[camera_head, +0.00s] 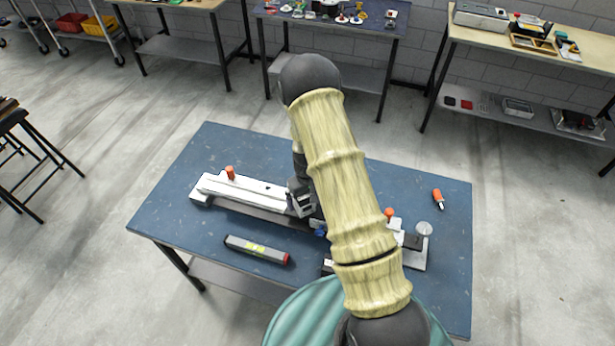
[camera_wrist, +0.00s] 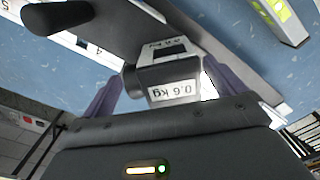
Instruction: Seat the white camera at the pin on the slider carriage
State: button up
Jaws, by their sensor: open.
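My arm covers the slider's middle in the head view.
The slider lies on a blue table (camera_head: 190,168). A dark grey stick with a red end (camera_head: 257,249) lies in front of it. The table's back left is clear.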

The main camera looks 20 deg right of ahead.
notch_tip(320, 180, up, 16)
jog(key=b, duration=0.3)
jog(key=shift+r+b, duration=0.25)
jog(key=shift+b, duration=0.1)
dwell(0.7)
jog(key=s+r+m+t, duration=0.1)
jog(key=s+r, duration=0.2)
jog(key=s, duration=0.6)
jog(key=s+a+r+m+t, duration=0.1)
jog(key=s+r, duration=0.2)
jog(key=s, duration=0.5)
jog(key=shift+s+r+t, duration=0.3)
jog(key=shift+s+r, duration=0.05)
